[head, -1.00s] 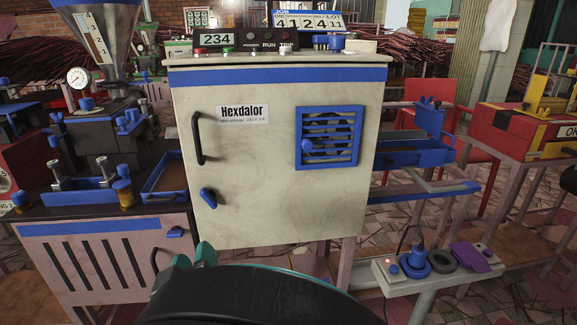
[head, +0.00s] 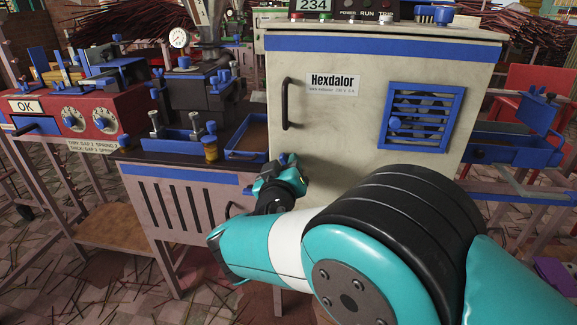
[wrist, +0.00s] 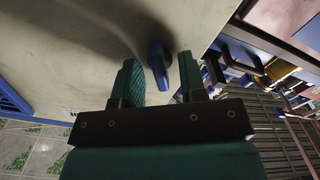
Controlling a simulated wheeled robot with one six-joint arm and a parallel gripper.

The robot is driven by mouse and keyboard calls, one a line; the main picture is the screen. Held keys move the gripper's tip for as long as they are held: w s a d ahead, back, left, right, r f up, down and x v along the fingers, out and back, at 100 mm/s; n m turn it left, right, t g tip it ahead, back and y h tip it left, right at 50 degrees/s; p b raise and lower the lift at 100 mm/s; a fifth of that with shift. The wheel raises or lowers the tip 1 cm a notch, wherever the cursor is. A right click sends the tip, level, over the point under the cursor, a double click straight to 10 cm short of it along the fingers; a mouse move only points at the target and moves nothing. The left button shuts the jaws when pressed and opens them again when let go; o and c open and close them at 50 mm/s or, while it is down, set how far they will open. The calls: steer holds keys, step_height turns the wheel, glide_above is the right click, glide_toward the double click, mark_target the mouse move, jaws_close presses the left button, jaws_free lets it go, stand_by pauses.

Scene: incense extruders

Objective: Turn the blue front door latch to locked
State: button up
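The blue latch (wrist: 159,64) sits on the pale cabinet door (wrist: 70,60). In the wrist view it shows between my gripper's (wrist: 157,72) two teal fingers, which stand apart on either side of it. I cannot tell whether either finger touches it; there is a visible gap to the right finger. In the head view my gripper (head: 281,170) is at the lower left of the cabinet door (head: 340,130), below the black handle (head: 287,104). It hides most of the latch there, so the latch's angle is unclear in that view.
The door bears a blue fan grille (head: 425,115) to the right. A blue tray (head: 246,155) and a dark bench with blue clamps stand left of the cabinet. A red machine (head: 85,115) with dials is farther left. My arm covers the cabinet's lower front.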

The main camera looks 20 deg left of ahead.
jaws_close()
steer(key=shift+f+m+b, duration=0.1)
steer(key=shift+m+b, duration=0.2)
steer(key=shift+b, duration=0.2)
steer(key=m+b, duration=0.9)
steer(key=b, duration=0.5)
steer(key=shift+b, duration=0.4)
